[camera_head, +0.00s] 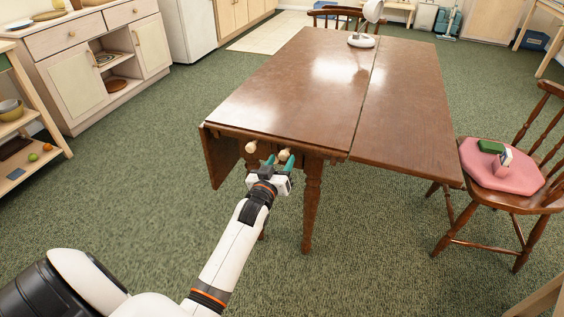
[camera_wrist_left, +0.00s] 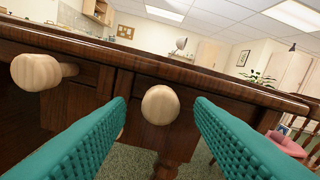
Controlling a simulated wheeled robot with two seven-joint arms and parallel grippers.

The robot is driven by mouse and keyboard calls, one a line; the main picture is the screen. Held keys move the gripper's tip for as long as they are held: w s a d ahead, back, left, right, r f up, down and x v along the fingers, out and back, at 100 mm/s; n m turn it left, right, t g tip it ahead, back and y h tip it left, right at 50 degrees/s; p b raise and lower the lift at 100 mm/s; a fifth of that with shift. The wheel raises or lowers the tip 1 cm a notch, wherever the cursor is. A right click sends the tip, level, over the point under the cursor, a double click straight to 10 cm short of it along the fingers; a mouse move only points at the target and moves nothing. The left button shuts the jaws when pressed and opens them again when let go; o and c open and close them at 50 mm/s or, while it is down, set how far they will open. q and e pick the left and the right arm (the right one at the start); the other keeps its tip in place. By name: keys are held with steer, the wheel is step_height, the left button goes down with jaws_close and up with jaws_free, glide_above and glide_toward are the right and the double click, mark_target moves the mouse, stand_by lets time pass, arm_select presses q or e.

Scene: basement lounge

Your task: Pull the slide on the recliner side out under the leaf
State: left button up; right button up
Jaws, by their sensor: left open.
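The brown drop-leaf table (camera_head: 300,85) has its right leaf (camera_head: 405,115) level with the top, while another leaf (camera_head: 222,163) hangs down at the left. Two pale round wooden knobs show under its near edge: a left knob (camera_head: 251,147) and a right knob (camera_head: 284,154). In the left wrist view, the left knob (camera_wrist_left: 36,72) stands out on a short stem, and the right knob (camera_wrist_left: 159,105) lies between my teal fingertips, with visible gaps on both sides. My left gripper (camera_head: 281,162) is open at the right knob. The recliner and my right gripper are not in view.
A wooden chair (camera_head: 486,207) with a pink cushion (camera_head: 500,172) stands close to the right leaf. A white lamp (camera_head: 362,40) stands at the table's far end. A turned table leg (camera_head: 311,205) is just right of my gripper. Green carpet is clear to the left.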

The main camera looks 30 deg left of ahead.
arm_select(q)
steer(key=shift+x, duration=0.75)
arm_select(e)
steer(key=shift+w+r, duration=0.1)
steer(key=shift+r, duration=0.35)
arm_select(q)
jaws_close()
steer(key=shift+d, duration=0.15)
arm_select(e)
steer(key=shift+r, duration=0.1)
